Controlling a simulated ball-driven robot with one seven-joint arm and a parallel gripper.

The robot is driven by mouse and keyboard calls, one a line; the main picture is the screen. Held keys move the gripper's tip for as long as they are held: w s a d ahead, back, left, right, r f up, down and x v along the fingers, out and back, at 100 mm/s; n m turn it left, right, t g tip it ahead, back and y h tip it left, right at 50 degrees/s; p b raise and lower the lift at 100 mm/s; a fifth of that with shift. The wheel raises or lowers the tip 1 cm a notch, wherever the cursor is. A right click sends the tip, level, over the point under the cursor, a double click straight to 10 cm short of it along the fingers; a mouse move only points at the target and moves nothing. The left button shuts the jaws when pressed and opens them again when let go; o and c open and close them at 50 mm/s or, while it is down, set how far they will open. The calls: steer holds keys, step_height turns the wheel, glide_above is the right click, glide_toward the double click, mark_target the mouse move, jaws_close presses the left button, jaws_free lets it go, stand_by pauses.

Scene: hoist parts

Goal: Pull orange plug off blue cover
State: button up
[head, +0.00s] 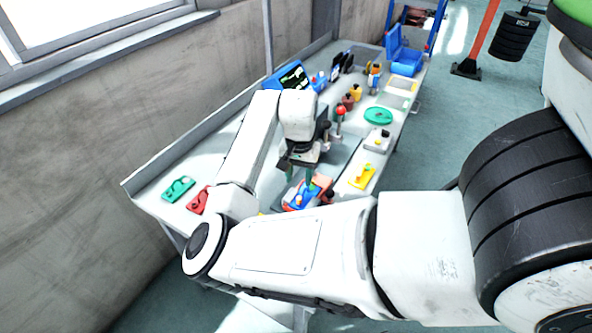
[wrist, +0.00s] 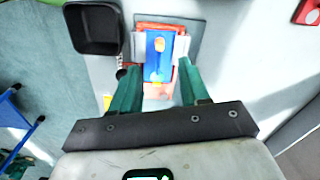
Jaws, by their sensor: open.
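The blue cover (wrist: 154,68) lies in the middle of the wrist view on a red and orange base (wrist: 158,90). The orange plug (wrist: 159,44) shows as a small rounded spot near the cover's far end. My gripper (wrist: 158,68) is open, with one green finger on each side of the blue cover and nothing visibly held between them. The plug lies a little beyond the fingertips in this picture. In the head view my gripper (head: 299,181) points down over the blue cover (head: 304,198), which is partly hidden. I cannot tell the fingertips' height above it.
A black bin (wrist: 92,28) stands close left of the base in the wrist view. On the bench, a yellow part (head: 362,176) and a red-knobbed post (head: 340,118) are nearby. Green (head: 178,189) and red (head: 198,201) parts lie left. A wall runs behind.

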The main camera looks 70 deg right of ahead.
mark_target(299, 197)
step_height(299, 197, down, 8)
steer(key=shift+f+p, duration=0.2)
steer(key=shift+p, duration=0.25)
jaws_close()
stand_by(0.6)
